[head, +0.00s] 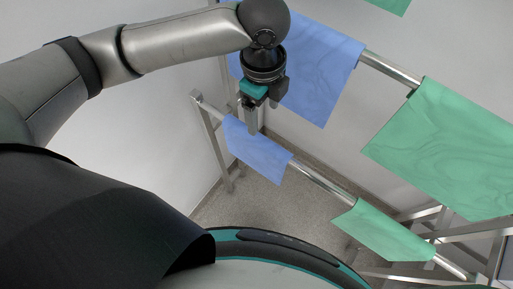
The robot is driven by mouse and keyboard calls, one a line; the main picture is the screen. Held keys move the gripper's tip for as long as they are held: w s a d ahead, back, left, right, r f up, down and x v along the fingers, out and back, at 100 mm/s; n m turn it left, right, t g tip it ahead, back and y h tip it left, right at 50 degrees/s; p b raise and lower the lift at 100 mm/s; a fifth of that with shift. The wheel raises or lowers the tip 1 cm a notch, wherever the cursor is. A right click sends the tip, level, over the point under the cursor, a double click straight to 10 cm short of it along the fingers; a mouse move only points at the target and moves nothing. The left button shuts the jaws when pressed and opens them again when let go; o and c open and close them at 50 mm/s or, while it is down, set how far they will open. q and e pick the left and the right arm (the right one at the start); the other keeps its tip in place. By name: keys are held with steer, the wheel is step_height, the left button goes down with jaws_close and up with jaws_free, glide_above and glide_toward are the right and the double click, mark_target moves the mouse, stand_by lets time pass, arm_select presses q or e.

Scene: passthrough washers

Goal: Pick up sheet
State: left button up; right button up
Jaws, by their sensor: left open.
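A small blue sheet (257,150) hangs over the front rail at its left end. A larger blue sheet (318,82) hangs on the rail behind it. A small green sheet (383,232) hangs on the front rail to the right, and a large green sheet (445,150) hangs on the back rail. My left gripper (251,127) points down, open, just above the small blue sheet as seen from here. I cannot tell whether the fingers touch the sheet or are around its edge. My right gripper is not in view.
The front rail (318,184) and back rail (390,70) are metal bars on a frame with a post (211,135) at the left. Part of another green sheet (393,4) shows at the top. A white wall stands at the left. Grey floor (265,205) shows below.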

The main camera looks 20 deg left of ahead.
mark_target(257, 136)
arm_select(q)
steer(key=f, duration=0.9)
steer(key=shift+w+a+f+b, duration=0.1)
steer(key=shift+a+f+b, duration=0.25)
steer(key=shift+a, duration=0.05)
steer(key=shift+w+a+f, duration=0.1)
steer(key=shift+a+f, duration=0.1)
steer(key=shift+f, duration=1.15)
steer(key=shift+w+a+f, duration=0.1)
steer(key=shift+a+f, duration=0.05)
steer(key=shift+f, duration=1.15)
steer(key=shift+c, duration=0.2)
jaws_close()
